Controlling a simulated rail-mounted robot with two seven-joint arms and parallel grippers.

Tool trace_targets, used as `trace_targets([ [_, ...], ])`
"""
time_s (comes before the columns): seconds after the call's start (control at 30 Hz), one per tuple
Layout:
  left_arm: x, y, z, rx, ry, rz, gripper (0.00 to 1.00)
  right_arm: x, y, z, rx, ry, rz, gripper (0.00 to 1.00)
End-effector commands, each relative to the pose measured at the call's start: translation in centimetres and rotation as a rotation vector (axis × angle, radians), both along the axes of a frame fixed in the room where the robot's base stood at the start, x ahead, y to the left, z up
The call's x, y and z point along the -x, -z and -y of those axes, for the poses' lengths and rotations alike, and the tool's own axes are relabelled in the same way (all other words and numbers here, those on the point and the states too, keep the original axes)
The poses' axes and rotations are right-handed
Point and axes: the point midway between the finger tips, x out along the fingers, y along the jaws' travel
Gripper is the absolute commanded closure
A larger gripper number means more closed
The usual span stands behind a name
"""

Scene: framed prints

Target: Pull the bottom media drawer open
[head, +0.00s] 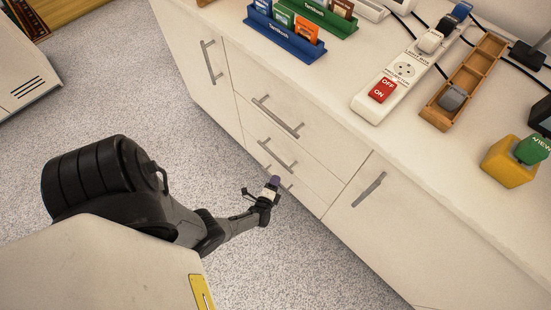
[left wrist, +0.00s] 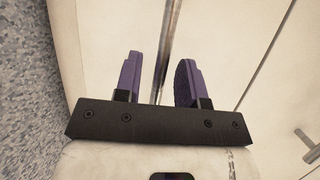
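The bottom media drawer (head: 307,198) is the lowest of the stacked pale drawers in the cabinet front and looks flush with it. Its bar handle (head: 287,187) is partly hidden behind my left gripper (head: 273,184), which is low in front of the drawer. In the left wrist view, my left gripper (left wrist: 160,80) has its two purple fingers spread apart. A metal bar handle (left wrist: 169,40) runs through the gap between them, with a pale front behind it. I cannot tell whether a finger touches it. My right gripper is not in view.
The upper drawer handles (head: 277,117) (head: 277,155) stick out above. Cabinet doors with handles (head: 212,62) (head: 369,189) flank the drawers. The countertop holds card racks (head: 285,38), a power strip (head: 401,76) and a wooden tray (head: 436,117). The speckled floor (head: 150,90) in front is clear.

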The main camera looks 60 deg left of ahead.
Motion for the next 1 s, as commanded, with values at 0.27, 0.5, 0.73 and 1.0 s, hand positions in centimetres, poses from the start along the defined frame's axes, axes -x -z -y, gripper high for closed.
trace_targets([
  [0.27,-0.83,0.17,-0.71,0.001,0.0,0.001,0.63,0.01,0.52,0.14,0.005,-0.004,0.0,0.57],
  [0.5,-0.83,0.15,-0.72,0.001,0.0,0.001,0.63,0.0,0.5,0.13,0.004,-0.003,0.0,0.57],
  [0.73,-0.81,0.16,-0.71,0.001,0.0,0.001,0.85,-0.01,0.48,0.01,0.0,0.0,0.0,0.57],
  [1.0,-0.81,0.16,-0.7,0.001,0.0,0.001,1.0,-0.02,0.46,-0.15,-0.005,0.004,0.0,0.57],
])
